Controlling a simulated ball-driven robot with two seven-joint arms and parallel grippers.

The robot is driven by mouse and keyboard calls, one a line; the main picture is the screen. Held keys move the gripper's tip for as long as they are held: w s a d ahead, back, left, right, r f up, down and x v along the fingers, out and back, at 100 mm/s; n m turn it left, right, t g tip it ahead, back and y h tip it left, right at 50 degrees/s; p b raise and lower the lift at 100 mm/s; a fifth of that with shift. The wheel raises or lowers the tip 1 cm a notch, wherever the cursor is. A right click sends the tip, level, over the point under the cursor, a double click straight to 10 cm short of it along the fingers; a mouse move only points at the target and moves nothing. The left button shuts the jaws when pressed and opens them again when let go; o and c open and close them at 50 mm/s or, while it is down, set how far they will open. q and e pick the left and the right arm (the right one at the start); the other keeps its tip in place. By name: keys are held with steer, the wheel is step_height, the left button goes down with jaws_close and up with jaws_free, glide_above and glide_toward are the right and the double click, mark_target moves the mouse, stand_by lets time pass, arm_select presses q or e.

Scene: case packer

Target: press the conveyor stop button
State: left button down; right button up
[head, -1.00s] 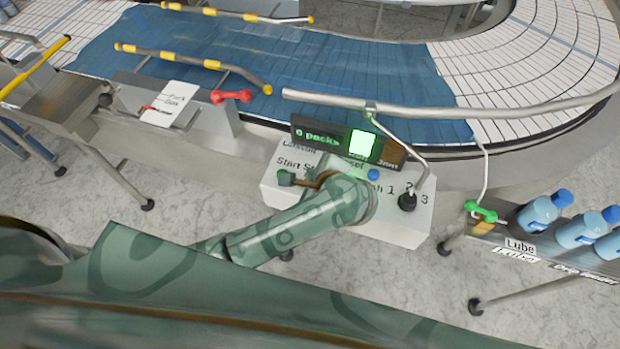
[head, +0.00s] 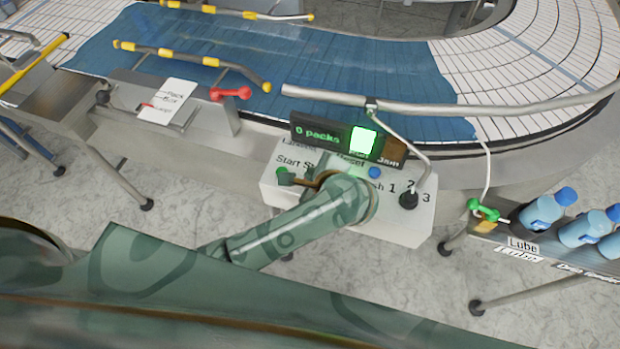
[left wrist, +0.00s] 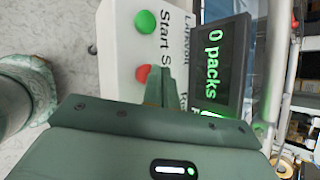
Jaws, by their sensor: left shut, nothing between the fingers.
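The white control panel (head: 400,228) stands in front of the conveyor. In the left wrist view it carries a green button (left wrist: 145,21) beside the word "Start" and a red button (left wrist: 142,74) beside a word beginning with "S". My left gripper (left wrist: 161,80) is shut and empty, its fingertips close beside the red button and covering part of the lettering. I cannot tell whether it touches the button. In the head view my left forearm and wrist cover the panel's middle, and the red button is hidden there. My right gripper is not in view.
A display (head: 318,135) reading "0 packs" with a lit green light (head: 363,140) stands behind the buttons. A blue button (head: 375,172) and black knob (head: 409,200) are to the right. A metal rail (head: 450,111) runs above. Blue bottles (head: 540,213) stand at right.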

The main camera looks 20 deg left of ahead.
arm_select(q)
steer(key=shift+f+b, duration=0.6)
steer(key=shift+b, duration=0.1)
stand_by(0.9)
steer(key=shift+r, duration=0.1)
steer(key=shift+r+p, duration=0.6)
steer(key=shift+r, duration=0.3)
steer(key=shift+r+p, duration=1.65)
steer(key=shift+r, duration=0.85)
stand_by(0.7)
